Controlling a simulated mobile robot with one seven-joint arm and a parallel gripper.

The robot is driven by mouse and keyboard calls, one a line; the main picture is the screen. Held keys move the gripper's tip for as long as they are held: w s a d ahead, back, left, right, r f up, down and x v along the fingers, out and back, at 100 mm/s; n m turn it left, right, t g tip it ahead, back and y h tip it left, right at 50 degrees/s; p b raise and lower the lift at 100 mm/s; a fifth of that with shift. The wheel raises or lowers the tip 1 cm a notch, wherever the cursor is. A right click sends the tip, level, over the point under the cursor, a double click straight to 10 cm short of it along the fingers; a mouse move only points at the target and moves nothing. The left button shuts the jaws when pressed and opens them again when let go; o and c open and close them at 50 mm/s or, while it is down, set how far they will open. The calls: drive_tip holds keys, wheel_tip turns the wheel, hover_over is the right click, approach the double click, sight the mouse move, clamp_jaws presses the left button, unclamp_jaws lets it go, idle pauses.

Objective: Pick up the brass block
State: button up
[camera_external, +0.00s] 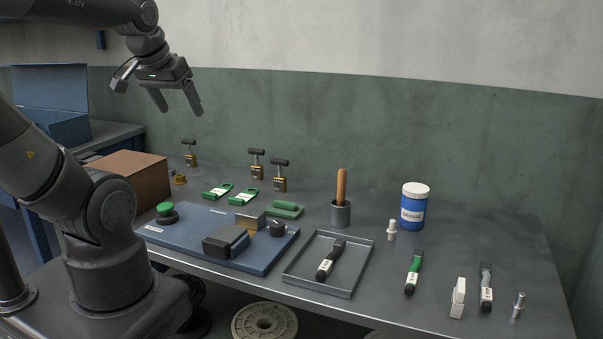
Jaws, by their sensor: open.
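A small block with a grey-looking top and a brass-coloured side, which looks like the brass block (251,219), sits on the blue panel (178,237), between a larger dark block and a black knob. Its lower part is partly hidden by the dark block. My gripper (181,108) is open and empty, fingers pointing down. It is high in the upper left of the view, well above the table and apart from everything on it.
A dark block (226,241), a black knob (277,228) and a green button (165,210) crowd the panel. Brass T-handled pieces (280,178) stand behind. A cardboard box (128,176) is at left, a metal tray (351,292) at right. The air around my gripper is free.

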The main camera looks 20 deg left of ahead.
drive_tip(key=w+a+r, duration=0.2)
drive_tip(key=w+r, duration=0.1)
drive_tip(key=w, duration=0.4)
drive_tip(key=n+g, duration=0.1)
drive_tip(key=n, duration=0.1)
hover_over(187, 141)
drive_tip(key=s+d, duration=0.1)
drive_tip(key=s, duration=0.2)
wheel_tip(187, 141, down, 22)
drive_tip(key=shift+y, duration=0.4)
drive_tip(key=x, duration=0.5)
drive_tip(key=shift+s, duration=0.15)
drive_tip(key=shift+x, duration=2.85)
drive_tip(key=shift+a, duration=0.15)
